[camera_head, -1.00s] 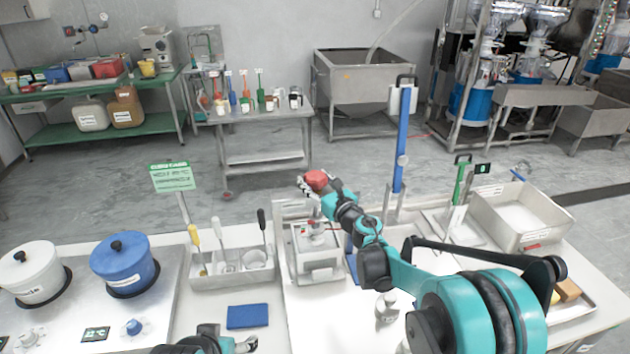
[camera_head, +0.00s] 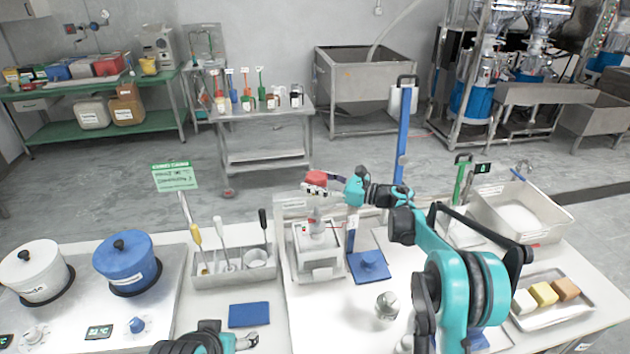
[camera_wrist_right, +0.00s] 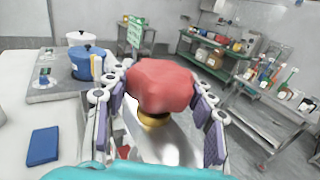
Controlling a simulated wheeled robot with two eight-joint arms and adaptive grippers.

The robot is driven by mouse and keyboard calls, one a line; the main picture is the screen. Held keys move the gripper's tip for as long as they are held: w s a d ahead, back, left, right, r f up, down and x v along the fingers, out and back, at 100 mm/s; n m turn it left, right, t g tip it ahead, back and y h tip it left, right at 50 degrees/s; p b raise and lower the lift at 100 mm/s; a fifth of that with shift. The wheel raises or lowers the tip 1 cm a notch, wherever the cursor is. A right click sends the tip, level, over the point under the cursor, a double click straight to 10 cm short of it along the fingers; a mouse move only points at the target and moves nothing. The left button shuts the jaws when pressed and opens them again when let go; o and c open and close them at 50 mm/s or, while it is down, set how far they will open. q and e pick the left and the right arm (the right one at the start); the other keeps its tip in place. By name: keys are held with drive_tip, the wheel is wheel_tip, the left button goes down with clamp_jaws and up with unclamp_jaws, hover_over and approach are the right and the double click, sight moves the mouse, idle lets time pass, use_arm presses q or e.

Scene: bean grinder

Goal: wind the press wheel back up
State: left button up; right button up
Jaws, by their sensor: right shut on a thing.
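The press (camera_head: 318,262) is a pale grey box-like unit on the white table, with a post rising from its top. The red press wheel (camera_head: 317,177) sits at the top of that post. My right gripper (camera_head: 316,188) is shut on the wheel, its arm reaching in from the right. In the right wrist view the red wheel (camera_wrist_right: 160,86) sits between the two fingers, with a brass-coloured piece (camera_wrist_right: 153,119) below it. My left gripper (camera_head: 244,342) is low at the bottom edge, away from the press; its jaw opening is unclear.
A tool holder (camera_head: 245,268) with upright brushes stands left of the press. A blue tamper-like piece on a blue mat (camera_head: 368,266) and a metal vessel (camera_head: 386,305) stand to its right. A blue column (camera_head: 403,140) rises behind.

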idle(0.5)
drive_tip(key=o, duration=1.2)
drive_tip(key=v, duration=1.2)
drive_tip(key=shift+w, duration=0.1)
